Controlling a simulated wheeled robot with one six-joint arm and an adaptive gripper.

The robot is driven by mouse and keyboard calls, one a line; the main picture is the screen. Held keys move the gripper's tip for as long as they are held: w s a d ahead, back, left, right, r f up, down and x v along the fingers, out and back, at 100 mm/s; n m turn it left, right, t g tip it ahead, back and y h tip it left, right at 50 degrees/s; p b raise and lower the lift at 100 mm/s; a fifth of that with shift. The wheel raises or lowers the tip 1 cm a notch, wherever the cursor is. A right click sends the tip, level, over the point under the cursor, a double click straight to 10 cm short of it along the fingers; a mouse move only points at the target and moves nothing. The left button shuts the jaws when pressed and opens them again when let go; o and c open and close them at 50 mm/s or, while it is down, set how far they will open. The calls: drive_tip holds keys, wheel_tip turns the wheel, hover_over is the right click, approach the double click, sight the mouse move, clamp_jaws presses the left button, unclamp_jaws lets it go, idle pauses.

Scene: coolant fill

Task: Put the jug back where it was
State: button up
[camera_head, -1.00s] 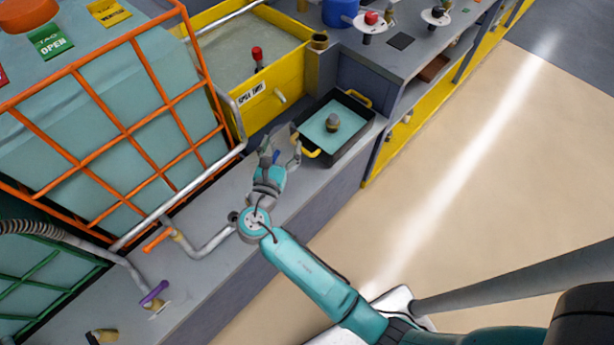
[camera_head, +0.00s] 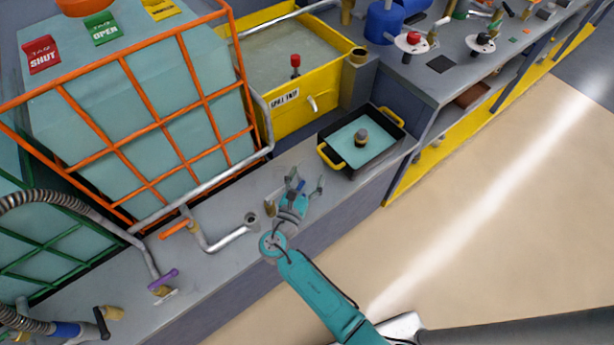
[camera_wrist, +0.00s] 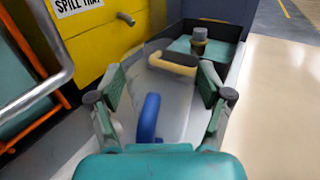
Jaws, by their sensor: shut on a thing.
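A clear, see-through jug (camera_wrist: 178,100) with a blue handle (camera_wrist: 148,118) sits between the fingers of my gripper (camera_wrist: 165,88) in the wrist view. My gripper is shut on the jug. In the head view my gripper (camera_head: 305,180) is over the grey bench, left of and nearer than the black tray. There the jug is hard to make out; a bit of its blue handle shows between the fingers. I cannot tell whether its base touches the bench.
A black tray (camera_head: 395,157) with yellow handles holds teal liquid and a small capped object (camera_head: 361,137). A yellow spill tray (camera_head: 335,75) stands behind. Left are an orange-caged tank (camera_head: 160,110) and a bent metal pipe (camera_head: 222,241) on the bench (camera_head: 245,262).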

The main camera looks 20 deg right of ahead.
drive_tip(key=shift+f, duration=0.1)
drive_tip(key=o, duration=1.7)
drive_tip(key=shift+o, duration=0.2)
drive_tip(key=shift+s+a, duration=0.15)
drive_tip(key=shift+a, duration=0.05)
drive_tip(key=v, duration=1.1)
drive_tip(key=shift+s, duration=0.25)
drive_tip(key=shift+a, duration=0.1)
